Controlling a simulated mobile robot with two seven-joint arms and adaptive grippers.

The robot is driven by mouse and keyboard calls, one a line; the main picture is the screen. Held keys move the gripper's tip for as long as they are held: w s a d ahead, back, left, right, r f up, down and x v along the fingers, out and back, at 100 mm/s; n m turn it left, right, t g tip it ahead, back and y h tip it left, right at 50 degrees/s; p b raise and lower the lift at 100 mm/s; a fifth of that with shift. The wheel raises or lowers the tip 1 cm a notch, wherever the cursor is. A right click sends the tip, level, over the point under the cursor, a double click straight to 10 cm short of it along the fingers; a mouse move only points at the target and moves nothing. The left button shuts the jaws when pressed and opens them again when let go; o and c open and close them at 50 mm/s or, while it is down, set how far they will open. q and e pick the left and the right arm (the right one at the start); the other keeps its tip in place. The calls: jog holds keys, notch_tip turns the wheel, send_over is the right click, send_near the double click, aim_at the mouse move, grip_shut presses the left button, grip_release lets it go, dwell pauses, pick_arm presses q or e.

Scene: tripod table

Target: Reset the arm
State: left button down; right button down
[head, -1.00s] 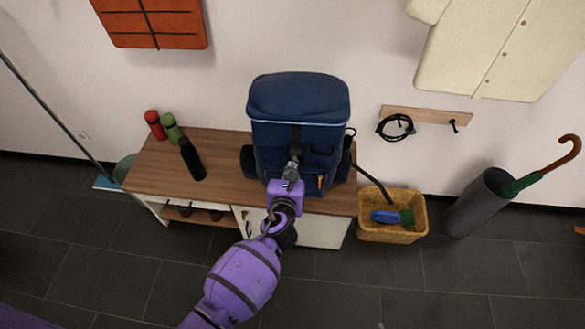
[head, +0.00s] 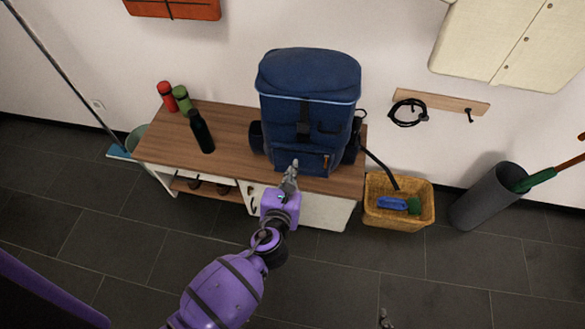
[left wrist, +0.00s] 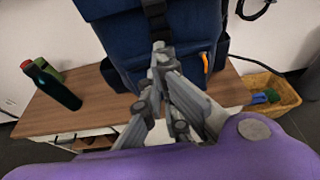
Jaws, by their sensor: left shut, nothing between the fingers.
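My left gripper (head: 291,172) is shut and empty in the head view. Its fingertips are in front of the lower part of a blue backpack (head: 310,88), which stands upright on a wooden-topped cabinet (head: 225,125). In the left wrist view the gripper (left wrist: 160,55) points at the front of the backpack (left wrist: 195,20), below its dark strap. I cannot tell whether the tips touch it. My right gripper is not in view.
Red (head: 165,96), green (head: 182,99) and black (head: 201,132) bottles stand on the cabinet's left part. A wicker basket (head: 399,218) with brushes and a grey umbrella bin (head: 487,196) stand on the floor at the right. The dark floor in front is open.

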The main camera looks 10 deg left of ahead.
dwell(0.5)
